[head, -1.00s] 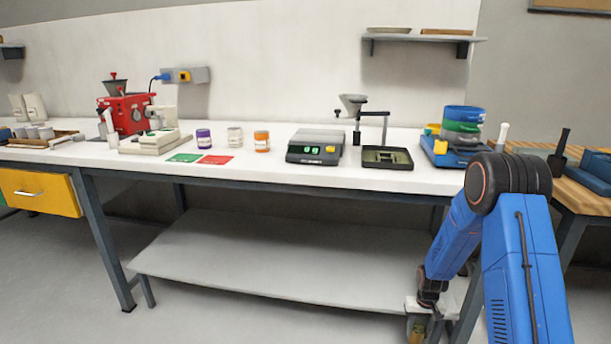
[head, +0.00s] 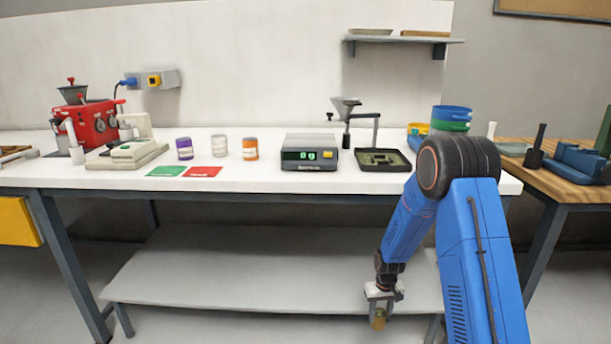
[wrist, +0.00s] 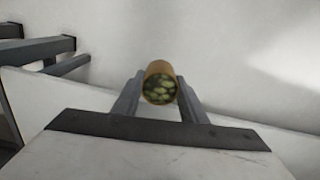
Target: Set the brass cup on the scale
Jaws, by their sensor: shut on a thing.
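The brass cup (head: 379,318) is held in my gripper (head: 380,302), low in front of the bench's lower shelf. In the wrist view the brass cup (wrist: 159,84) sits between the two fingers of my gripper (wrist: 159,92), with green bean-like pieces inside it. My gripper is shut on the cup. The scale (head: 310,152) is a grey box on the white bench top, with a green display that seems to read 0 g and a yellow button. Its top is bare. The scale is above and left of my gripper in the head view.
A black tray (head: 382,160) and a funnel on a stand (head: 346,106) are right of and behind the scale. Several jars, including an orange one (head: 250,149), stand to its left. The bench's lower shelf (head: 240,270) is empty. A wooden table (head: 560,170) stands at the right.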

